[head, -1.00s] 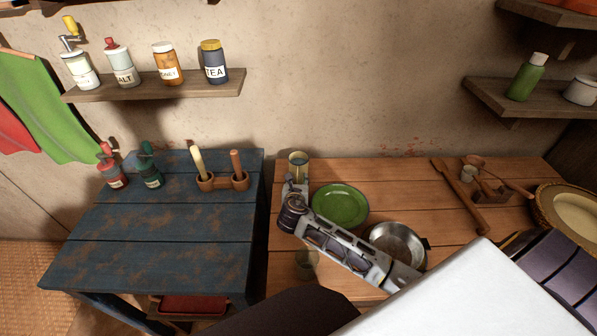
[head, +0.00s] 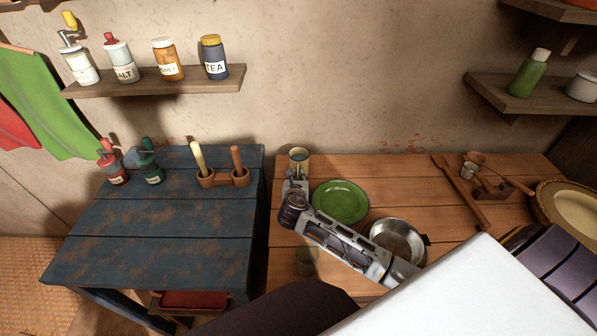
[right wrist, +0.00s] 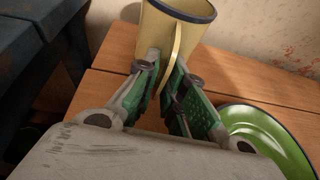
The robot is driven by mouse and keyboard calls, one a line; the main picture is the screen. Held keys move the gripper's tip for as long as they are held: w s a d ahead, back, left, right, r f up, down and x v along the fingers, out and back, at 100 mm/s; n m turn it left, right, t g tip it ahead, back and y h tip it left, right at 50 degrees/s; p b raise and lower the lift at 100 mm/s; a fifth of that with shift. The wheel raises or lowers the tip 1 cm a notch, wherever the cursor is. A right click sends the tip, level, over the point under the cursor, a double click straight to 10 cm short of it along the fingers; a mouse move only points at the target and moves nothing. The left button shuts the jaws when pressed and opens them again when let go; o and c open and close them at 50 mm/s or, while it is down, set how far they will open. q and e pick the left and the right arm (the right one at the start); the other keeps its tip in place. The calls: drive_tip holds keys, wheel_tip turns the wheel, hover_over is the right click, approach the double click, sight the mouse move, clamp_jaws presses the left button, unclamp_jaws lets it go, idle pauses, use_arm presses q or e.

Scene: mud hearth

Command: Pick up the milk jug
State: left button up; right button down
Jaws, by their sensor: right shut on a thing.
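The milk jug (head: 299,160) is cream with a dark rim. It is at the back left corner of the wooden table, and also shows at the top of the right wrist view (right wrist: 172,32). My right gripper (head: 296,181) is on the near side of the jug. In the right wrist view its green-padded fingers (right wrist: 168,82) are shut on the jug's upright handle. The jug looks about upright. Its base is hidden behind the fingers, so I cannot tell whether it touches the table. My left gripper is not in view.
A green plate (head: 341,202) lies close to the right of the gripper, with a metal pan (head: 398,238) nearer me. A clear glass (head: 307,262) stands beside my right arm. The blue table (head: 160,240) is at left, beyond a narrow gap. A shelf (head: 160,84) hangs above it.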

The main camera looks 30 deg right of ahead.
sight(298, 169)
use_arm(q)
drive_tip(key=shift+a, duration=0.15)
use_arm(e)
drive_tip(key=shift+r, duration=1.05)
drive_tip(key=shift+r+p, duration=0.35)
drive_tip(key=shift+r, duration=1.95)
drive_tip(key=shift+r+p, duration=0.4)
drive_tip(key=shift+r, duration=0.9)
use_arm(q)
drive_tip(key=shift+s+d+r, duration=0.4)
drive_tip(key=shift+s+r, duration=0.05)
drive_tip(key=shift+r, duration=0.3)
use_arm(e)
drive_tip(key=shift+r, duration=0.2)
